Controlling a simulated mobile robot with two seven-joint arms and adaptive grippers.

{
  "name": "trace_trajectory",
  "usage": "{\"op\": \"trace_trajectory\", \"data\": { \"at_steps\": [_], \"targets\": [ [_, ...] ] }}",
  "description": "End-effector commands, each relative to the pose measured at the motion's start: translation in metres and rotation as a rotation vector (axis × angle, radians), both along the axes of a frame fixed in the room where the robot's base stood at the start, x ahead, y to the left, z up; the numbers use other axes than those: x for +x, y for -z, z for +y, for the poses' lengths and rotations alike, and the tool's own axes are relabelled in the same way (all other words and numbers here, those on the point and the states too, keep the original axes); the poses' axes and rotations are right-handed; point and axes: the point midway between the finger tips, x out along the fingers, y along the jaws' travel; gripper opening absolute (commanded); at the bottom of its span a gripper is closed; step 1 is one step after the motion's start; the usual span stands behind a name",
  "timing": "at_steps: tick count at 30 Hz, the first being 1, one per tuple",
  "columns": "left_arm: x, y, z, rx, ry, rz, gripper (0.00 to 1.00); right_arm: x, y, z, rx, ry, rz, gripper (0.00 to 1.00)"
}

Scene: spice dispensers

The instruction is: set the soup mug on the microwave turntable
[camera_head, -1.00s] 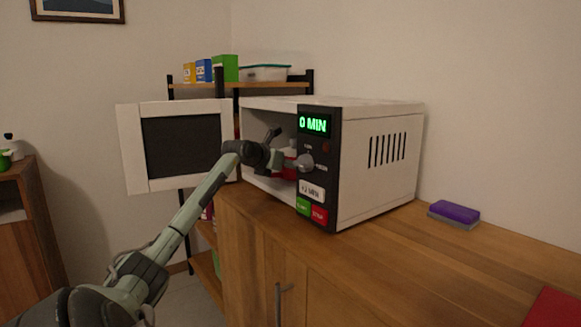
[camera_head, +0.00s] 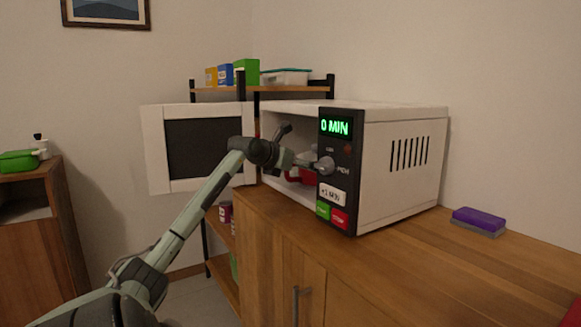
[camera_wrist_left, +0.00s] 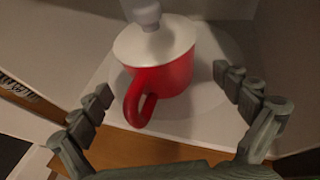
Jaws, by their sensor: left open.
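The red soup mug (camera_wrist_left: 165,75) has a white top with a pale grey knob-like part above it. It stands upright inside the microwave (camera_head: 400,165), over the pale round turntable (camera_wrist_left: 222,92). Its handle points towards my left gripper (camera_wrist_left: 162,84). The gripper is open, with its fingers spread either side of the handle and apart from the mug. In the head view, my left arm reaches through the open microwave doorway. There the mug (camera_head: 304,177) is partly hidden by the gripper and the control panel. My right gripper is not in view.
The microwave door (camera_head: 155,150) stands wide open to the left. The control panel (camera_head: 337,165) reads 0 MIN. A purple sponge (camera_head: 479,219) lies on the wooden counter (camera_head: 400,265) to the right. A shelf (camera_head: 300,88) with boxes stands behind.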

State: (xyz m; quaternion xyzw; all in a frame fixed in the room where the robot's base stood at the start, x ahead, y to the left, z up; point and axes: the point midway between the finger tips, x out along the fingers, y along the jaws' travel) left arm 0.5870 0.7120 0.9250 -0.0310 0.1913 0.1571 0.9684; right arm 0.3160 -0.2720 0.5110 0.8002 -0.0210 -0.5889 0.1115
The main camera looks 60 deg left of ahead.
Motion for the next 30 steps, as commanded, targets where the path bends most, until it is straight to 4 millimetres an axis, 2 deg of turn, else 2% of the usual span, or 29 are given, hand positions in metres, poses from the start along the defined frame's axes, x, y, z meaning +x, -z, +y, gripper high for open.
{"op": "trace_trajectory", "data": {
  "at_steps": [6, 12, 30],
  "targets": [
    [-0.04, -0.015, -0.014, 0.001, 0.001, 0.0, 1.0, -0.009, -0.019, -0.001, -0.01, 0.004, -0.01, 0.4],
    [-0.061, -0.025, -0.021, 0.001, 0.0, 0.0, 1.0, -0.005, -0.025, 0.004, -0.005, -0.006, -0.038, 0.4],
    [-0.065, -0.028, -0.022, 0.0, 0.0, 0.001, 1.0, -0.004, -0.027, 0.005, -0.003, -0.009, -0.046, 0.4]
  ]
}}
